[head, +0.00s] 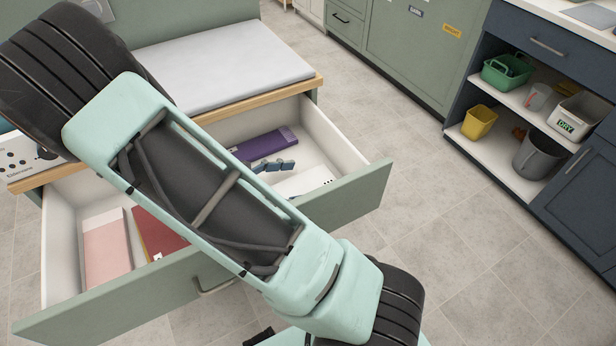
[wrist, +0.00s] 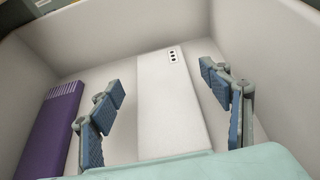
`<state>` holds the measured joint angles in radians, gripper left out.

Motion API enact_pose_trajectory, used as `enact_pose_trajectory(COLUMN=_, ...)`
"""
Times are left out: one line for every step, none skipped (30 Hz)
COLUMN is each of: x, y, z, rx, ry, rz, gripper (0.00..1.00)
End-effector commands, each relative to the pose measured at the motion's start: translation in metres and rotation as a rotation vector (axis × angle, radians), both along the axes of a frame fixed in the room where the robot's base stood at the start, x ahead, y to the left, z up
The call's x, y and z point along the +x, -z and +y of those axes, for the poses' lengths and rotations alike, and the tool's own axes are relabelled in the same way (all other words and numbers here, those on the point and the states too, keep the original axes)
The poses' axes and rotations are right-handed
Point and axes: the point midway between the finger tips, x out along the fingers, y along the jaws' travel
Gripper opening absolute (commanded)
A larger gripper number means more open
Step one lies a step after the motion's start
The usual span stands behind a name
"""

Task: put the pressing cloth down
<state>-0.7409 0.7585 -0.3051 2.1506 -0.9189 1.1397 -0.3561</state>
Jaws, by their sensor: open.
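A flat white folded piece (wrist: 170,110), which looks like the pressing cloth, lies on the drawer floor. It has a small dark-dotted mark at its far end. In the head view the white piece (head: 303,183) shows only in part behind my arm. My gripper (wrist: 161,82) is open, with one blue-padded finger on each side of the white piece and a visible gap to each. In the head view the gripper (head: 273,166) is low inside the drawer's right part. The near end of the white piece is hidden by my gripper's body.
The open drawer (head: 377,182) has high walls around the gripper. A purple folded cloth (wrist: 50,125) lies left of it, also seen in the head view (head: 263,143). Pink (head: 106,246) and red (head: 160,232) cloths lie in the drawer's left part. A padded bench top (head: 225,65) is above.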

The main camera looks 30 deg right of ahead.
Motion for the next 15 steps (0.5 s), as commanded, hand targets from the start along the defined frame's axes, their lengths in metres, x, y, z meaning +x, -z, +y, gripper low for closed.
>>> enact_pose_trajectory(x=0.001, y=-0.007, z=0.012, rx=0.002, ry=-0.004, rz=-0.003, gripper=0.71)
enact_pose_trajectory(x=0.0, y=-0.009, z=0.018, rx=0.002, ry=-0.003, rz=-0.002, gripper=0.71)
enact_pose_trajectory(x=0.0, y=-0.013, z=0.027, rx=0.002, ry=-0.003, rz=-0.002, gripper=0.71)
enact_pose_trajectory(x=0.0, y=-0.015, z=0.033, rx=0.002, ry=-0.003, rz=-0.003, gripper=0.71)
enact_pose_trajectory(x=0.0, y=-0.017, z=0.038, rx=0.003, ry=-0.003, rz=-0.003, gripper=0.71)
enact_pose_trajectory(x=-0.001, y=-0.02, z=0.045, rx=0.001, ry=-0.003, rz=-0.001, gripper=0.71)
enact_pose_trajectory(x=-0.001, y=-0.022, z=0.05, rx=0.002, ry=-0.002, rz=-0.002, gripper=0.71)
enact_pose_trajectory(x=-0.001, y=-0.024, z=0.054, rx=0.002, ry=-0.001, rz=-0.002, gripper=0.71)
enact_pose_trajectory(x=-0.001, y=-0.026, z=0.06, rx=0.001, ry=-0.001, rz=-0.002, gripper=0.71)
enact_pose_trajectory(x=-0.001, y=-0.027, z=0.063, rx=0.001, ry=-0.003, rz=-0.001, gripper=0.71)
enact_pose_trajectory(x=-0.002, y=-0.028, z=0.066, rx=0.001, ry=-0.003, rz=-0.001, gripper=0.71)
enact_pose_trajectory(x=-0.002, y=-0.029, z=0.069, rx=0.001, ry=-0.001, rz=-0.001, gripper=0.71)
enact_pose_trajectory(x=-0.002, y=-0.03, z=0.071, rx=0.001, ry=0.0, rz=-0.001, gripper=0.71)
enact_pose_trajectory(x=-0.002, y=-0.031, z=0.073, rx=0.001, ry=0.0, rz=-0.001, gripper=0.71)
enact_pose_trajectory(x=-0.003, y=-0.031, z=0.074, rx=0.001, ry=0.0, rz=-0.001, gripper=0.71)
